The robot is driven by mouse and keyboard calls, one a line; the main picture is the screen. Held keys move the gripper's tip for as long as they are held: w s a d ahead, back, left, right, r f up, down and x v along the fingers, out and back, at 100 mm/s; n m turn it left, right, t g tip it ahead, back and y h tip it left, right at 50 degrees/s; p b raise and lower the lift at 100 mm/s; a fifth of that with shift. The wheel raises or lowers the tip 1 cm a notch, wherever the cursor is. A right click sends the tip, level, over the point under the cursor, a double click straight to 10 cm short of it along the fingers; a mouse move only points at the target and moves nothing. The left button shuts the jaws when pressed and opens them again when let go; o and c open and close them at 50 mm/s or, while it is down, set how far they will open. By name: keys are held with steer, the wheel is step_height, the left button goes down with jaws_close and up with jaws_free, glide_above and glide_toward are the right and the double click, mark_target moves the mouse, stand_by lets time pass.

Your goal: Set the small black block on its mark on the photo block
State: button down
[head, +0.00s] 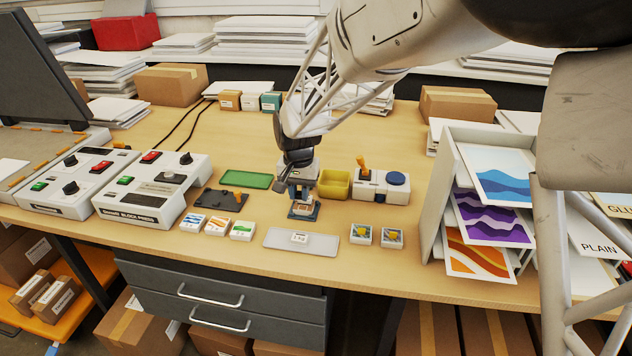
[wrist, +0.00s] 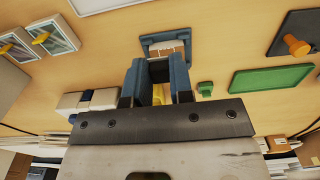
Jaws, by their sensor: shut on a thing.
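My gripper (head: 300,188) points down over a small blue fixture (head: 304,214) near the middle of the table. A brownish block with a pale edge, seemingly the photo block (head: 302,208), sits in that fixture. In the wrist view my gripper (wrist: 159,66) has its blue fingers a short gap apart, close to the fixture (wrist: 165,36) and the photo block (wrist: 168,49). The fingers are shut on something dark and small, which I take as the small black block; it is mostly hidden. I cannot tell whether it touches the photo block, and its mark is not distinguishable.
A yellow bin (head: 334,184) and a white device with a blue pad (head: 396,180) stand close on the right. A green tray (head: 246,180) and a dark plate (head: 212,201) lie left. A grey tray (head: 318,246) and several small picture blocks (head: 217,226) lie in front.

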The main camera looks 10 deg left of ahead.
mark_target(302, 209)
steer(key=shift+w+a+r, duration=0.1)
steer(key=shift+w, duration=0.85)
steer(key=shift+w+a+r, duration=0.1)
steer(key=shift+w, duration=0.8)
steer(key=shift+f, duration=0.15)
steer(key=shift+f, duration=2.95)
steer(key=shift+f, duration=0.35)
steer(key=c, duration=1.3)
jaws_free()
steer(key=shift+r, duration=0.2)
